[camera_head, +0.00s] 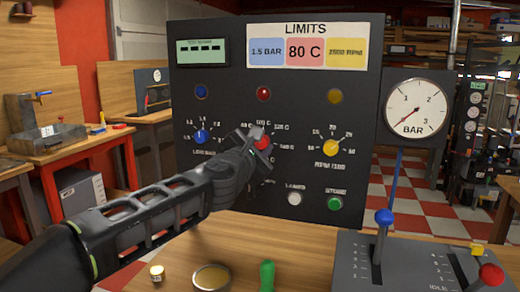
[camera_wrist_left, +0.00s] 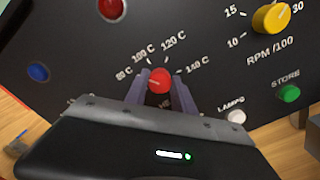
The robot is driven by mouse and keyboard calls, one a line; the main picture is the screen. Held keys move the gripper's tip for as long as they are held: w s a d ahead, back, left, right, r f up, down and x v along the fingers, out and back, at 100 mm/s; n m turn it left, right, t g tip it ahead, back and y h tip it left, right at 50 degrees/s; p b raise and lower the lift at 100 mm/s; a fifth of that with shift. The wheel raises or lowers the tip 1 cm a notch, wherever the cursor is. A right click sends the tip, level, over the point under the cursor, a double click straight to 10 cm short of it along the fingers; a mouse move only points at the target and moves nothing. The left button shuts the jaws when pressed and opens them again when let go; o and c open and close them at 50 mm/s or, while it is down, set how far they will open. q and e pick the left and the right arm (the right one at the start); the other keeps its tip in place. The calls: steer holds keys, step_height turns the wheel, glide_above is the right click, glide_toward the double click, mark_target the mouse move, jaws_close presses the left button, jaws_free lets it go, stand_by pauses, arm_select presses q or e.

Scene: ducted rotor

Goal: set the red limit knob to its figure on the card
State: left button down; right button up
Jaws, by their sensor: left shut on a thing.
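The black panel (camera_head: 230,110) carries a card headed LIMITS (camera_head: 306,46), reading 1.5 BAR on blue, 80 C on red and 2500 RPM on yellow. The red limit knob (camera_head: 263,142) is in the panel's middle, partly hidden by my left gripper (camera_head: 255,141). In the left wrist view the red knob (camera_wrist_left: 159,80) sits between the two fingers of my left gripper (camera_wrist_left: 159,92), which is shut on it. Scale marks 80 C, 100 C, 120 C and 140 C fan around it. I cannot make out which mark its pointer is at. My right gripper is not in view.
A blue knob (camera_head: 200,137) and a yellow knob (camera_head: 330,148) flank the red one. A white button (camera_head: 295,198) and a green button (camera_head: 335,203) are below. A lever box (camera_head: 410,262) and a pressure gauge (camera_head: 414,108) stand to the right.

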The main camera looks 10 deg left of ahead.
arm_select(q)
steer(key=shift+f+n+b, duration=0.1)
steer(key=shift+n+b, duration=0.3)
steer(key=shift+n, duration=1.1)
steer(key=c, duration=1.1)
jaws_free()
steer(key=shift+o, duration=0.2)
steer(key=s, duration=0.7)
steer(key=shift+s+a, duration=0.25)
steer(key=shift+s, duration=0.15)
